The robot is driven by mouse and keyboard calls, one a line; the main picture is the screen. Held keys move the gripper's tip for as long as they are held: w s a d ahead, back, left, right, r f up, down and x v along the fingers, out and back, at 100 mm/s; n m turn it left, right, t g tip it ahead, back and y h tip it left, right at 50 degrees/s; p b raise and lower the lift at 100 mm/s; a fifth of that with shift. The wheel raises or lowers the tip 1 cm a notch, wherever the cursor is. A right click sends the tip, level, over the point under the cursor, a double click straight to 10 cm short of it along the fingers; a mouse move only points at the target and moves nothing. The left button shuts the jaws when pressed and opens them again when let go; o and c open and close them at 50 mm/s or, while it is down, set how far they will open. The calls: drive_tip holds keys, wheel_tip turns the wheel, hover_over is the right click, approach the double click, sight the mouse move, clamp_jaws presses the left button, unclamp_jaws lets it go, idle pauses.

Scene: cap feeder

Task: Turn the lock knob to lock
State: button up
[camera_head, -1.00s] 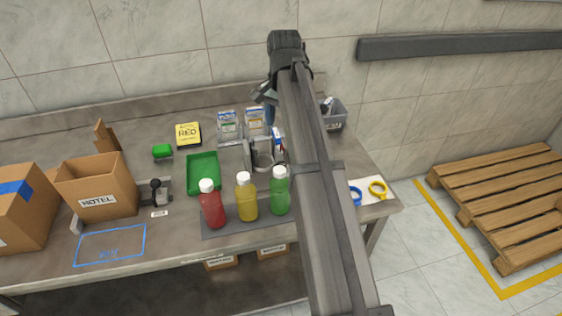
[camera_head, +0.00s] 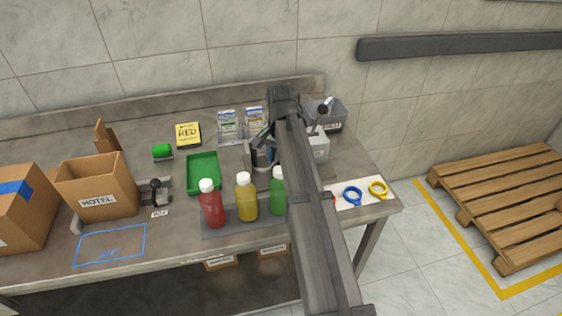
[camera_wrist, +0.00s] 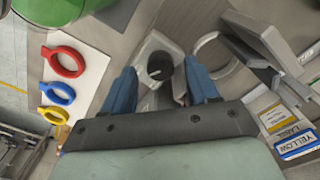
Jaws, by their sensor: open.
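The lock knob (camera_wrist: 160,66), black and round with a short white mark, shows in the wrist view on a grey mount. My open gripper (camera_wrist: 161,78) has its two blue fingers on either side of the knob. I cannot tell whether they touch it. A grey open ring holder (camera_wrist: 212,57) stands just right of the knob. In the head view my gripper (camera_head: 263,146) is low over the grey feeder parts, beside the green bottle. My arm hides the knob there.
Red, yellow and green bottles (camera_head: 247,197) stand in front. Label cards (camera_head: 229,124) are behind. Coloured rings (camera_head: 353,196) lie on a white mat. A green tray (camera_head: 203,174) is at left.

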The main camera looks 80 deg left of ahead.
drive_tip(key=shift+f, duration=0.7)
drive_tip(key=c, duration=1)
